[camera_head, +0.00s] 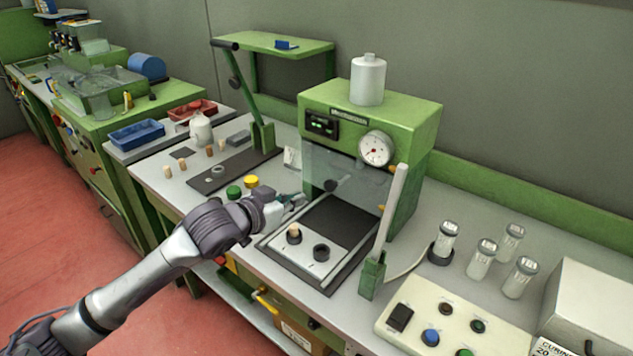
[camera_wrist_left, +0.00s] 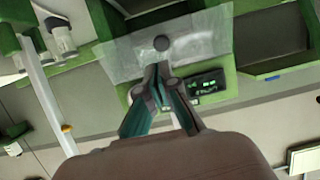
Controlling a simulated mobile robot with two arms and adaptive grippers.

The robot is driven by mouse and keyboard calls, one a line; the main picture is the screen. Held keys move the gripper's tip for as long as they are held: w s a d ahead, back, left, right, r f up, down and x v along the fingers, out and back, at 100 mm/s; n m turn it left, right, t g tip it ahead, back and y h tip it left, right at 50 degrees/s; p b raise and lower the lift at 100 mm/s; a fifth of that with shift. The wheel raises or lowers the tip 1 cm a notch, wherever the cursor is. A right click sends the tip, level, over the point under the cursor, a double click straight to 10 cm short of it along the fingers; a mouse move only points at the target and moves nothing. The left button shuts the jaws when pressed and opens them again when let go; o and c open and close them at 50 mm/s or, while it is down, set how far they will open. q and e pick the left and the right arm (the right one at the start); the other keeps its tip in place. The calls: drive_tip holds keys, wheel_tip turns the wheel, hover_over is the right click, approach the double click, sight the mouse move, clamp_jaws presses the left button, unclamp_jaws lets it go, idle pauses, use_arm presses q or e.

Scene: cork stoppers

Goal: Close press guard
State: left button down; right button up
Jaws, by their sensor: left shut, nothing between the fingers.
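The green press (camera_head: 400,112) stands on the bench with a gauge and a small display on its front. Its clear guard panel (camera_head: 345,172) hangs in front of the opening, above the press bed. In the left wrist view the guard (camera_wrist_left: 200,38) is a see-through sheet with a round dark knob (camera_wrist_left: 161,43). My left gripper (camera_head: 298,199) is at the guard's lower left. Its fingers (camera_wrist_left: 158,70) are together and empty, with their tips close to the knob; contact cannot be told. My right gripper is not in view.
A white plate (camera_head: 305,262) below holds a cork (camera_head: 294,231) in one dark ring; the other ring (camera_head: 321,252) looks empty. A pale upright lever (camera_head: 391,215) stands at the right. A button panel (camera_head: 440,318) and several jars lie further right. Yellow and green lids sit left of the gripper.

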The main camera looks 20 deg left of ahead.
sight(329, 187)
use_arm(q)
drive_tip(key=p+x, duration=0.2)
drive_tip(key=x, duration=0.8)
drive_tip(key=shift+w+a, duration=0.1)
drive_tip(key=shift+w, duration=0.3)
drive_tip(key=shift+w+f, duration=0.15)
drive_tip(key=f+t+b, duration=0.1)
drive_tip(key=b, duration=0.2)
drive_tip(key=w+f+t+h+b, duration=0.1)
drive_tip(key=t+b, duration=0.1)
drive_tip(key=b, duration=0.2)
drive_tip(key=w+d+f+t+b, duration=0.1)
drive_tip(key=b, duration=0.3)
drive_tip(key=shift+w+t+h, duration=0.25)
drive_tip(key=shift+t+h, duration=0.05)
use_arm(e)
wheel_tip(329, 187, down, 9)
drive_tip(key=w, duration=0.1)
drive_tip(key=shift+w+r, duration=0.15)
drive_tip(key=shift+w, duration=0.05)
